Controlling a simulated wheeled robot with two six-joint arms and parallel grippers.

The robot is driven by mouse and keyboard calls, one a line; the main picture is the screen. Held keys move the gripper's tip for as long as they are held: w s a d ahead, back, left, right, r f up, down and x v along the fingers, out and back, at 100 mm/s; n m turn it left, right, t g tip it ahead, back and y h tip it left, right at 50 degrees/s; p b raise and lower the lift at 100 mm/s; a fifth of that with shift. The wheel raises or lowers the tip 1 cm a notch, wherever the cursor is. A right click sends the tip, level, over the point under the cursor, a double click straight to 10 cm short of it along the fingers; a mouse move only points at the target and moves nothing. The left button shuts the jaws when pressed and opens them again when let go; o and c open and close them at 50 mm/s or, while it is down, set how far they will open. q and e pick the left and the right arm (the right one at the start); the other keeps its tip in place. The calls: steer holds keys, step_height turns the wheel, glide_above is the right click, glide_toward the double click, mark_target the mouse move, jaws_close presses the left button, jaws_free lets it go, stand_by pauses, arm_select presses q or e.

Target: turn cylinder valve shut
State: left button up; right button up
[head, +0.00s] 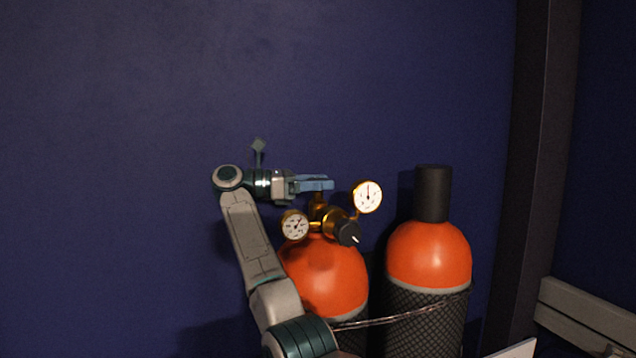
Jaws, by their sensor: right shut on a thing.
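An orange gas cylinder (327,275) stands upright, with a brass regulator (331,218) and two round white gauges on its top. One gauge (367,197) is at the upper right, the other (295,225) at the lower left. A black knob (347,232) sits at the front of the regulator. My right gripper (318,184) reaches in level from the left, above the brass valve stem. Its blue fingers are shut on the cylinder valve at the top of the stem; the fingers hide most of the valve. My left gripper is not in view.
A second orange cylinder (430,258) with a black cap (433,193) stands close on the right. A chain (400,316) runs across both cylinders. A dark blue wall (120,150) is behind, with a dark post (535,170) at right. A grey rail (590,315) is at lower right.

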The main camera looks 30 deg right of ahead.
steer(key=o, duration=1)
steer(key=shift+c, duration=0.2)
steer(key=shift+w+a+f+b, duration=0.1)
steer(key=shift+w+a+b, duration=0.1)
steer(key=shift+a+b, duration=0.2)
steer(key=b+v, duration=0.1)
steer(key=v, duration=0.5)
steer(key=shift+a+b, duration=0.25)
steer(key=shift+b, duration=0.05)
steer(key=shift+w, duration=0.1)
